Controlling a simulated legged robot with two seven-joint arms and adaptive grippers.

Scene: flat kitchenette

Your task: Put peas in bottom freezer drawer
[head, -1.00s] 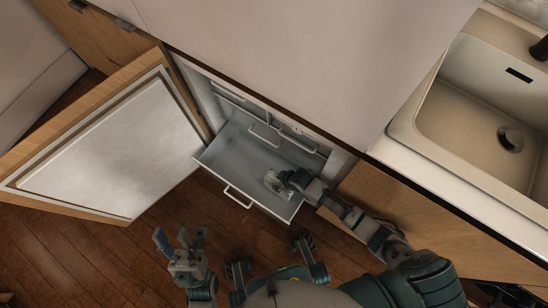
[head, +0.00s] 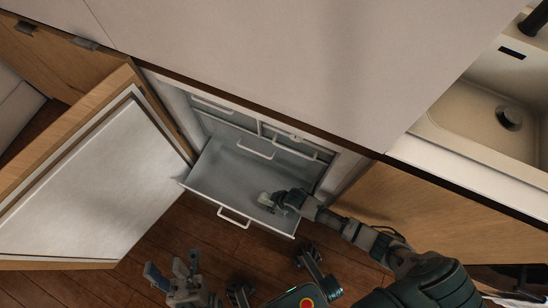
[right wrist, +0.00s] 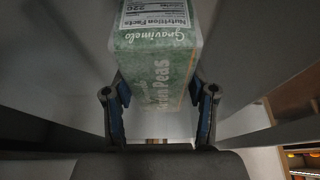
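My right gripper (head: 275,202) reaches in over the drawer's right side. Its blue-padded fingers (right wrist: 161,115) lie along both sides of the box and appear closed on it. Whether the box touches the drawer floor is unclear. My left gripper (head: 176,268) is open and empty, low in front of the drawer.
The freezer door (head: 100,180) stands wide open on the left. Shut drawers with handles (head: 255,148) lie above the open one. The countertop (head: 290,60) overhangs the freezer. The sink (head: 480,120) is at right.

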